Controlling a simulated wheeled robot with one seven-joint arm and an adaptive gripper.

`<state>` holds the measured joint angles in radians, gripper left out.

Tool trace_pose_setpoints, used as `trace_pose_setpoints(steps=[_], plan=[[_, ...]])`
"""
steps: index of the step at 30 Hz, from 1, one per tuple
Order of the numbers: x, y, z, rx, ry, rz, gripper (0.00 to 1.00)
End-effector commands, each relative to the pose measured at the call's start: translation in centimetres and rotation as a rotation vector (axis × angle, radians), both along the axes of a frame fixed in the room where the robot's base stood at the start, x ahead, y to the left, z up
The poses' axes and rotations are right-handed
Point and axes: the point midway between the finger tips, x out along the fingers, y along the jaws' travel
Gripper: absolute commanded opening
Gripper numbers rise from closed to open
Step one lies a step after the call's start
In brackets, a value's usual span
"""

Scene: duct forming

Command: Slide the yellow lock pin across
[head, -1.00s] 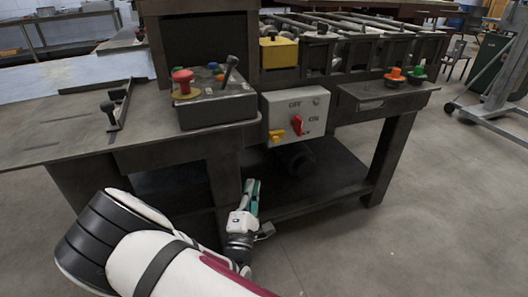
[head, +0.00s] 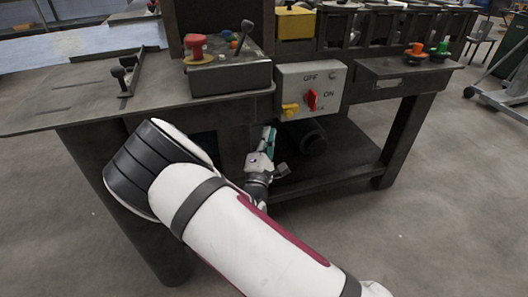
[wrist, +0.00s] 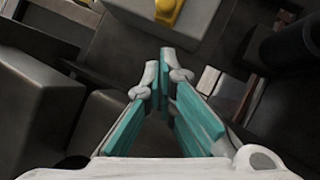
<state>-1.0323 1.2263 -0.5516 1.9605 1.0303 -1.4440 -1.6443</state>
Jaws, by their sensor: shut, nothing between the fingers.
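The yellow lock pin (head: 290,110) sits at the lower left of a grey switch box (head: 334,88) on the front of the dark bench. Beside it is a red switch handle (head: 312,99) between OFF and ON labels. In the wrist view the yellow pin (wrist: 168,11) shows at the top edge, partly cut off, on the pale box face. My gripper (head: 269,131) is below and left of the pin, apart from it. Its teal fingers (wrist: 162,52) are shut at the tips and empty.
A control box (head: 230,75) with a red button (head: 196,46) and a black lever stands on the bench above left. A dark cylinder (head: 306,137) hangs under the switch box. A dark lower shelf (head: 340,160) lies beneath. Open floor is at right.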

Motion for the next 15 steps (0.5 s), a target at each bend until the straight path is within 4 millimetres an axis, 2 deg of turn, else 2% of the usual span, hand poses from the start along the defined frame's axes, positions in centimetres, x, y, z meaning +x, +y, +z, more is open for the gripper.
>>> trace_pose_setpoints(steps=[1, 6, 15], plan=[[1.0, -0.3, 0.2, 0.003, -0.003, -0.003, 0.0], [2.1, -2.1, 1.3, 0.001, -0.001, -0.003, 0.0], [2.8, -3.2, 2.1, 0.001, 0.0, -0.001, 0.0]])
